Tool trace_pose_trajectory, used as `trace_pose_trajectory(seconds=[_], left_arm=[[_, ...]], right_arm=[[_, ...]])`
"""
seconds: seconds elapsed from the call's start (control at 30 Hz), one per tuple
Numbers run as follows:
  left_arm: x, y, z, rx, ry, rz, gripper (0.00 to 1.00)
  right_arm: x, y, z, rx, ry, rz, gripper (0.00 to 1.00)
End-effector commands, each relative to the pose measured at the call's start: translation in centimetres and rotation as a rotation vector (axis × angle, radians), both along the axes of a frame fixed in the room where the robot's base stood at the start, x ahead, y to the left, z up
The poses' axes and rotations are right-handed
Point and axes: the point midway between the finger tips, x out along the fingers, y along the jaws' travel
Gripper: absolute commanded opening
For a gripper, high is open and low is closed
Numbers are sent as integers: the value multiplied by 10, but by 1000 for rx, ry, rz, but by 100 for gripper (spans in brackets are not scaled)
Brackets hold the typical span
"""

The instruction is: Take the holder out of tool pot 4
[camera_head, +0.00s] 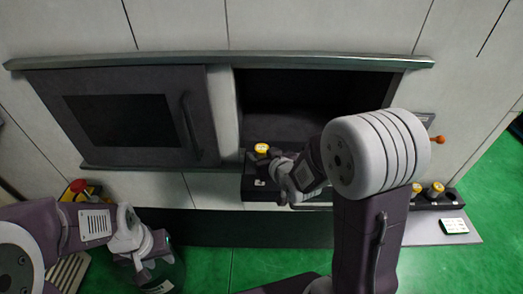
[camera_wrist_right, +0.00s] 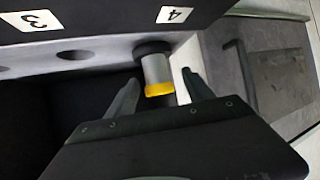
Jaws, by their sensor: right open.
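The holder (camera_wrist_right: 157,76) is a silver cylinder with a yellow ring, standing in tool pot 4 of the dark rack (camera_wrist_right: 110,28), beside the label "4" (camera_wrist_right: 174,15). In the head view its yellow top (camera_head: 262,149) shows at the rack's left end. My right gripper (camera_wrist_right: 160,92) is open. Its two fingers lie on either side of the holder, with visible gaps, not closed on it. In the head view my right gripper (camera_head: 277,170) is just right of the holder. My left gripper (camera_head: 149,272) hangs low at the left, away from the rack; its jaws are unclear.
The hole by label "3" (camera_wrist_right: 75,55) is empty. A dark door (camera_head: 120,120) with a handle stands left of the machine's opening (camera_head: 290,95). Yellow-topped holders (camera_head: 436,188) stand on a shelf at the right, beside a small card (camera_head: 454,226). A red button (camera_head: 78,185) is at the left.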

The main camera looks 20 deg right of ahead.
Motion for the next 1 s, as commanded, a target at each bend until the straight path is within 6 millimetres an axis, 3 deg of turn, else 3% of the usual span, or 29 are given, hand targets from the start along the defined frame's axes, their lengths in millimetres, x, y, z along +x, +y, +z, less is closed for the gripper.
trace_pose_trajectory(seconds=[0.07,0.33,0.53,0.7,0.9,1.0], left_arm=[[0,0,13,0,0,0,36],[0,0,16,0,1,0,36],[0,0,31,0,0,0,36],[0,0,33,0,0,0,36],[0,0,32,0,0,0,36],[0,0,32,0,0,0,36]], right_arm=[[4,0,2,1,3,0,61],[9,0,-6,0,0,-1,61],[36,-1,-19,-1,3,-2,61],[52,1,-29,-1,-1,0,61],[53,1,-30,-1,-1,0,61],[53,1,-30,0,-1,-1,36]])
